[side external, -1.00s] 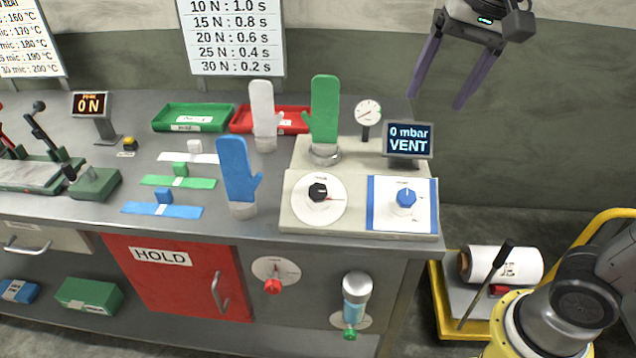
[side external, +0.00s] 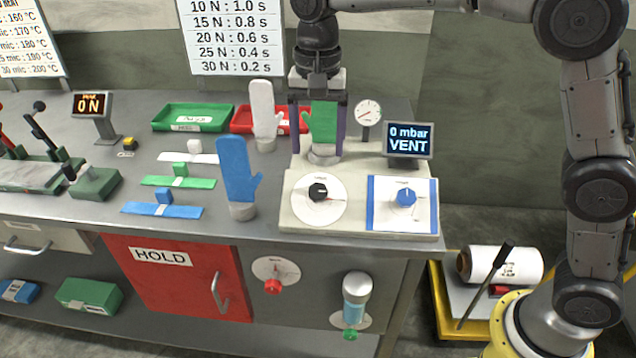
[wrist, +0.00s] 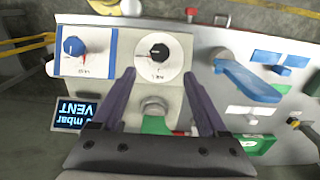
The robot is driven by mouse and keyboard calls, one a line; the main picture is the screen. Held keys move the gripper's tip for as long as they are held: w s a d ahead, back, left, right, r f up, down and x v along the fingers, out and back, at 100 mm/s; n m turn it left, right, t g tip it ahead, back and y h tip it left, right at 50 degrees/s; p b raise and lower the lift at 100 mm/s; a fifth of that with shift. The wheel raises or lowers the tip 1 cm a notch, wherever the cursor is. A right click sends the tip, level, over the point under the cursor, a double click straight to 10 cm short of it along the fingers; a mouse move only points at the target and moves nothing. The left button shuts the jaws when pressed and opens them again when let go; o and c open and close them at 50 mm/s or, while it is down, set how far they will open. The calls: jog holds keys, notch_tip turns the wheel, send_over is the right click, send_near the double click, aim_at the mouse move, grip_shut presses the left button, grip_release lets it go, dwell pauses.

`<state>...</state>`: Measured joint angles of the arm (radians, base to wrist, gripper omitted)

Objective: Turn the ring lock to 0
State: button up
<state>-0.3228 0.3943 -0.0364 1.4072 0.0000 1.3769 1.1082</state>
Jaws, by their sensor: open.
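A green glove (side external: 323,122) stands upright on a grey metal ring mount (side external: 323,154) at the back of the beige console; this ring looks like the lock, but its marks are too small to read. My gripper (side external: 319,150) is open and points down over the glove, with one purple finger on each side of it. The glove's top is hidden behind my gripper. In the wrist view the grey ring mount (wrist: 152,106) shows between the fingers of my gripper (wrist: 158,74). I cannot tell whether the fingers touch anything.
The console (side external: 290,224) carries a black knob (side external: 318,190) and a blue knob (side external: 405,197). A round gauge (side external: 368,111) and a screen reading "0 mbar VENT" (side external: 408,139) stand right of the glove. Blue (side external: 238,168) and white (side external: 263,108) gloves stand to the left.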

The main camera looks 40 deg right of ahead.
aim_at(318, 187)
notch_tip(318, 187, down, 10)
jog(key=shift+r, duration=0.1)
dwell(0.4)
grip_shut()
